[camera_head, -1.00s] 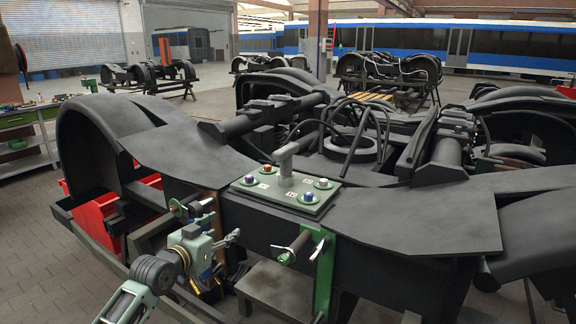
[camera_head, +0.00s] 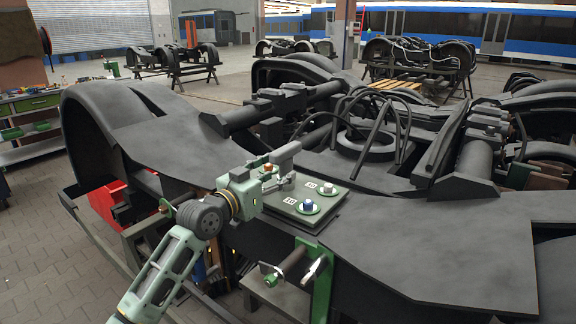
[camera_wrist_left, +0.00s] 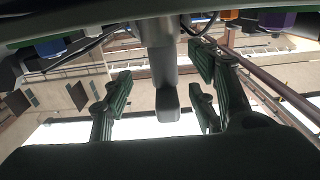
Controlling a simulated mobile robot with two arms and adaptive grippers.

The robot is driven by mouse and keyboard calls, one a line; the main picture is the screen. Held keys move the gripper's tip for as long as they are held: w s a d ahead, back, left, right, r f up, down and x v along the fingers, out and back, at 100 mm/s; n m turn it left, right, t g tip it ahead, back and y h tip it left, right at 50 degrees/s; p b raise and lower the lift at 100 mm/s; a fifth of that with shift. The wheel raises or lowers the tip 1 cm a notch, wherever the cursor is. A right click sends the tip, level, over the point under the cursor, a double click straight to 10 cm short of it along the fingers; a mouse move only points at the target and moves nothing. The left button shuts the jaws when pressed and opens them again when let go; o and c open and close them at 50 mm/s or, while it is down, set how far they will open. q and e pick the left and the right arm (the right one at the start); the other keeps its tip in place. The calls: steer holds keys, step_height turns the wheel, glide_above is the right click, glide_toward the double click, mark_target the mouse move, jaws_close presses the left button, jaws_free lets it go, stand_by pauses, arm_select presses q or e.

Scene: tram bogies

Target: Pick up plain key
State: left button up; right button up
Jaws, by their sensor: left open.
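A grey T-shaped piece (camera_head: 286,157), which looks like the plain key, stands upright on a green plate (camera_head: 318,216) on the dark bogie frame. My left gripper (camera_head: 270,178) is right at it, partly covering its stem and the plate's left side. In the left wrist view the plate is at the top, and the grey key (camera_wrist_left: 163,65) hangs down from it in the picture. The open green fingers of my left gripper (camera_wrist_left: 160,98) show on both sides of it, apart from it. My right gripper is out of view.
Knobs with blue (camera_head: 308,207) and white (camera_head: 328,188) tops sit on the plate close to the gripper. A green bracket (camera_head: 322,285) with a dark cylindrical grip (camera_head: 291,260) is on the frame's near side. A red bin (camera_head: 106,203) is at left.

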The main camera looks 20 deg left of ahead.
mark_target(281, 166)
arm_select(q)
steer(key=w, duration=0.1)
steer(key=p, duration=0.1)
steer(key=w+r, duration=0.1)
steer(key=shift+w+d, duration=0.25)
steer(key=shift+w, duration=0.1)
steer(key=shift+f+p+x, duration=0.2)
steer(key=shift+p+x, duration=0.25)
steer(key=shift+x, duration=0.9)
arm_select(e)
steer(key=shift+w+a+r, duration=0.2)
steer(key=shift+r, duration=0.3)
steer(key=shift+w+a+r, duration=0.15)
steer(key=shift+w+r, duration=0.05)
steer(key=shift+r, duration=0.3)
arm_select(q)
steer(key=shift+c, duration=0.5)
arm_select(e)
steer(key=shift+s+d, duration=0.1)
arm_select(q)
steer(key=c, duration=0.6)
jaws_close()
steer(key=shift+r, duration=0.15)
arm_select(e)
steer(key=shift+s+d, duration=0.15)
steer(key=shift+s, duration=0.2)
